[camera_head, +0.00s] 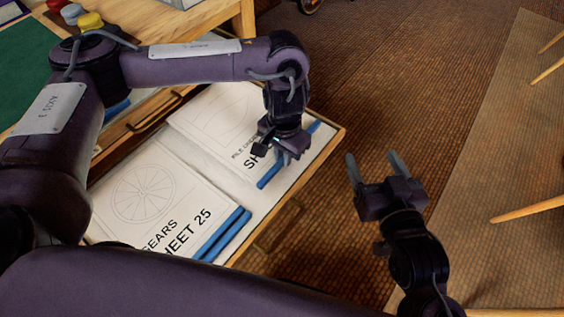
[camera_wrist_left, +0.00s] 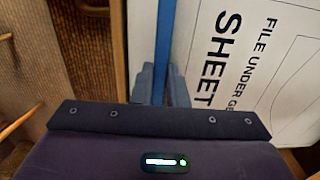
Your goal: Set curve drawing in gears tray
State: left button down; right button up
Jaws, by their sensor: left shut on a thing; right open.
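A white drawing (camera_head: 215,118) marked "FILE UNDER GE…" and "SH…" lies at the right end of a pulled-out drawer tray (camera_head: 257,205). It has a blue strip along its right edge and also shows in the left wrist view (camera_wrist_left: 270,70). My left gripper (camera_head: 283,160) is shut on this blue-edged drawing, its fingers at the strip (camera_wrist_left: 163,85). The arm hides part of the lettering and picture. A drawing marked "GEARS SHEET 25" (camera_head: 145,195), with a wheel picture and blue strips, lies to the left. My right gripper (camera_head: 375,165) is open and empty, right of the tray.
The tray has a wooden rim with metal handles (camera_head: 280,225). A wooden desk with a green mat (camera_head: 25,70) and red, yellow and grey knobs (camera_head: 90,21) stand at upper left.

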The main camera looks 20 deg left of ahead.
pick_arm(q)
jog(key=shift+a, duration=0.2)
jog(key=shift+f+b, duration=0.65)
jog(key=shift+f, duration=0.3)
jog(key=shift+f+b, duration=0.6)
jog(key=shift+f, duration=0.2)
pick_arm(e)
notch_tip(320, 180, up, 18)
jog(key=s+d+t+y, duration=0.2)
jog(key=t+y, duration=0.1)
jog(key=t, duration=0.6)
jog(key=shift+y, duration=0.4)
pick_arm(q)
jog(key=shift+f, duration=0.1)
pick_arm(e)
jog(key=shift+f, duration=0.1)
pick_arm(q)
jog(key=c, duration=1.4)
grip_release()
jog(key=shift+c, duration=0.2)
